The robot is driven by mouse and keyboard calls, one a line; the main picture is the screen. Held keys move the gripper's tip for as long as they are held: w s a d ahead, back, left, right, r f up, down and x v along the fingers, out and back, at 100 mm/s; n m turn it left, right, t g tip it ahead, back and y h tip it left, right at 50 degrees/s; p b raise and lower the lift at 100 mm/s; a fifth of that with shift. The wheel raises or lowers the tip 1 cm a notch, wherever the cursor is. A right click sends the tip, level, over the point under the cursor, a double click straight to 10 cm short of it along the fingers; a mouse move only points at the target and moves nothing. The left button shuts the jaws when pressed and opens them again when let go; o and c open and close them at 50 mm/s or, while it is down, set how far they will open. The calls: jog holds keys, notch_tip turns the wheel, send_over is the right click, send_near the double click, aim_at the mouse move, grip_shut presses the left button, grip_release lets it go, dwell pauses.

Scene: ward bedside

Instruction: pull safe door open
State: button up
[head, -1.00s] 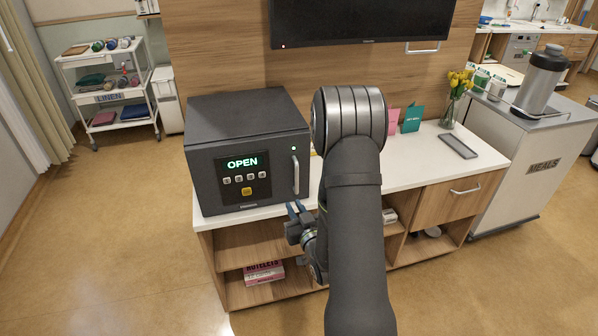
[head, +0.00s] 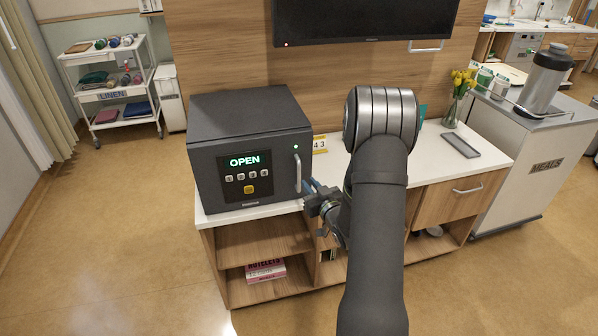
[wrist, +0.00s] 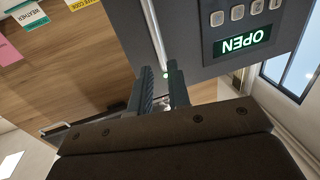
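The dark grey safe (head: 250,115) stands on the white counter, its display reading OPEN. Its door (head: 225,195) looks shut, flush with the body. The upright silver handle (head: 297,173) is at the door's right edge; in the wrist view a pale bar that looks like the handle (wrist: 154,35) runs toward the gap between my fingers. My gripper (head: 311,187) is just right of the handle's lower part, with its fingers toward the safe. In the wrist view, my gripper (wrist: 162,88) has its two fingers apart. I cannot tell whether they touch the handle.
Open shelves (head: 250,238) lie below the safe. A meal cart (head: 520,150) stands at the right. The floor (head: 120,230) left of the safe is clear.

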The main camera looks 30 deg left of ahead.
send_over(299, 189)
jog(key=shift+w+a, duration=0.2)
jog(key=shift+w, duration=0.1)
jog(key=shift+c, duration=0.3)
grip_shut()
